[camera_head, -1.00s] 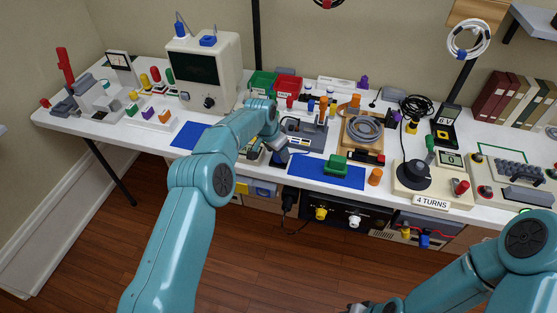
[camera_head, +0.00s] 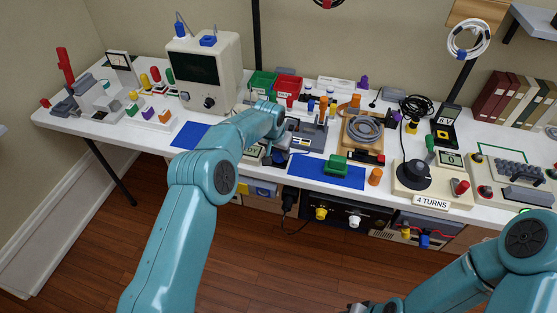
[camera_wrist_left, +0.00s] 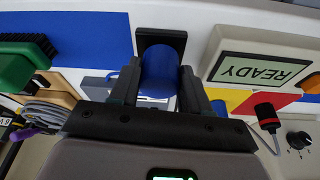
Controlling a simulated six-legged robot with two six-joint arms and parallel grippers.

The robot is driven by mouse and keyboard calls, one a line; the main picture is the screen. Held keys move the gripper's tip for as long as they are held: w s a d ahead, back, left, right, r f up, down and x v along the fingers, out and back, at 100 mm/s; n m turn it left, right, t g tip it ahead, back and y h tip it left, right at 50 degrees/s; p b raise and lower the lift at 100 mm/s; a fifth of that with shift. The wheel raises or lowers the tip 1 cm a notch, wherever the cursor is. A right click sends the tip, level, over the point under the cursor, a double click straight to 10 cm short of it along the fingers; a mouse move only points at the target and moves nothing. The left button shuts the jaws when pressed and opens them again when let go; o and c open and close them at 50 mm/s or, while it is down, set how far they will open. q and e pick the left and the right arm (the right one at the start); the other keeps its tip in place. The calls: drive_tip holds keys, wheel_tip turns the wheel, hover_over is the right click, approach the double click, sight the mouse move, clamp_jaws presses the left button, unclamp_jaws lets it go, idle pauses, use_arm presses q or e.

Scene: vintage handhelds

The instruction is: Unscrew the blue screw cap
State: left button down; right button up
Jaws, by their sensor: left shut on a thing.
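The blue screw cap (camera_wrist_left: 160,70) is a blue cylinder in the left wrist view, in front of a black square block (camera_wrist_left: 163,37). My left gripper (camera_wrist_left: 159,84) is shut on it, one dark finger on each side. In the head view my left gripper (camera_head: 274,154) is low over the table's front part, left of the blue mat (camera_head: 306,167); the cap is hidden there by my arm. A dark bit at the bottom edge of the head view seems to be my right gripper (camera_head: 357,308); its fingers cannot be made out.
A READY display (camera_wrist_left: 262,68) stands right of the cap in the left wrist view. A green-handled brush (camera_head: 337,163) lies on the blue mat. A beige device with a black knob (camera_head: 412,174) stands further right, by a "4 TURNS" label (camera_head: 431,203). A monitor (camera_head: 204,70) stands at the back left.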

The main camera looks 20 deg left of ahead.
use_arm(q)
drive_tip(key=shift+r+p, duration=1.2)
drive_tip(key=shift+r, duration=1.4)
